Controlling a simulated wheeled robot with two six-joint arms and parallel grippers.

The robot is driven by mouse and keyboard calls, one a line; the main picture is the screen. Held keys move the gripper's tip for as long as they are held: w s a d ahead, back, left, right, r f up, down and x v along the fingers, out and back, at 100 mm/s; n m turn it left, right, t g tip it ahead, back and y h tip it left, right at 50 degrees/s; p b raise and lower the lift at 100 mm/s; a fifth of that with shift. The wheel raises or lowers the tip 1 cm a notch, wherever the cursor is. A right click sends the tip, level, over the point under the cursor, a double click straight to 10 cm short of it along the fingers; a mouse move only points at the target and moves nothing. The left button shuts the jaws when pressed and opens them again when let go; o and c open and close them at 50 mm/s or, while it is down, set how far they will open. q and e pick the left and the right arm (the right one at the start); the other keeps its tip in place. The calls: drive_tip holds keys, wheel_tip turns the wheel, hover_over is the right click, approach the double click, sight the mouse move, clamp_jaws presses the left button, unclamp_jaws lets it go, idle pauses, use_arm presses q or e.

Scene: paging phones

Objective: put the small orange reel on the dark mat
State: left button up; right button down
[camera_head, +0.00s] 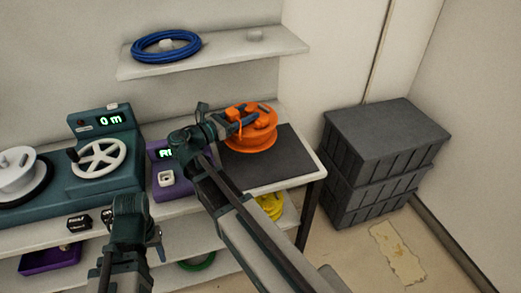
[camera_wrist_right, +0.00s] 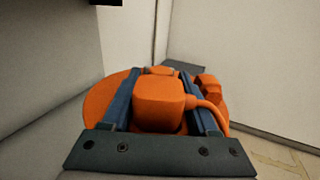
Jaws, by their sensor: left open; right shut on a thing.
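The small orange reel (camera_head: 262,138) is at the back left part of the dark mat (camera_head: 278,172), on the right end of the bench. I cannot tell whether it rests on the mat or is held just above it. My right gripper (camera_head: 241,122) is shut on the block on top of the reel. In the right wrist view its two blue fingers lie on either side of the orange block (camera_wrist_right: 160,102). My left gripper (camera_head: 155,240) is open, low in front of the bench, away from the reel; its fingertips are hard to make out.
A green machine (camera_head: 95,180) with a white handwheel and a purple device (camera_head: 166,178) stand left of the mat. A shelf (camera_head: 222,50) above holds a blue cable coil (camera_head: 166,45). Dark stacked crates (camera_head: 378,160) stand on the floor to the right. Yellow coils (camera_head: 270,205) lie below.

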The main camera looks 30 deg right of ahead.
drive_tip(key=shift+f+b, duration=3.1)
drive_tip(key=shift+b, duration=0.05)
drive_tip(key=shift+f, duration=0.1)
wheel_tip(320, 180, down, 4)
drive_tip(key=b, duration=0.3)
drive_tip(key=shift+r+b, duration=0.25)
drive_tip(key=shift+b, duration=0.1)
drive_tip(key=shift+f, duration=0.2)
drive_tip(key=shift+c, duration=0.8)
unclamp_jaws()
drive_tip(key=shift+r, duration=0.2)
drive_tip(key=s+a, duration=0.2)
drive_tip(key=a, duration=1)
